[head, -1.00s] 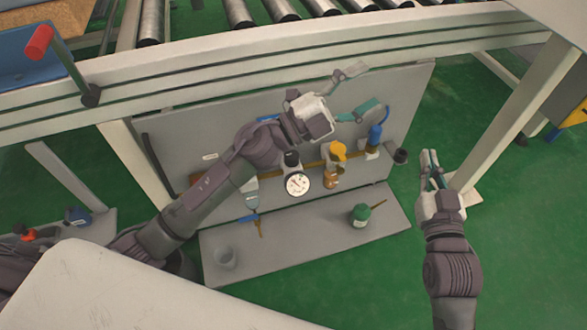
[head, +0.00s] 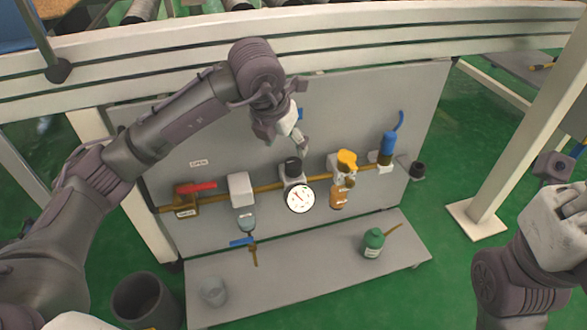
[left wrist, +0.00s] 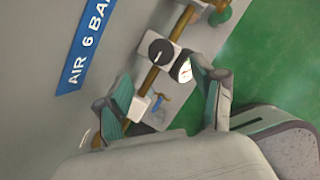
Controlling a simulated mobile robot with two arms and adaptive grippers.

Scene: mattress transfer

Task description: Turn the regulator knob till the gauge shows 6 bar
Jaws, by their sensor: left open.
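The regulator's black knob (head: 292,166) sits on top of the regulator body on the brass pipe. The white round gauge (head: 300,198) is just below it; its needle is too small to read reliably. My left gripper (head: 301,140) is above the knob in the head view, open and apart from it. In the left wrist view its spread fingers (left wrist: 160,78) show with the knob (left wrist: 160,50) ahead between them, and the gauge (left wrist: 183,70) beside the right fingertip. My right gripper's pale housing (head: 560,225) is at the right edge; its fingers cannot be made out.
A red-handled valve (head: 195,188) and a blue-handled part (head: 242,241) lie left of the gauge. A yellow-topped part (head: 346,160) and a blue cylinder (head: 387,148) stand right. A green bottle (head: 373,242) and clear cup (head: 213,292) stand on the shelf (head: 300,285).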

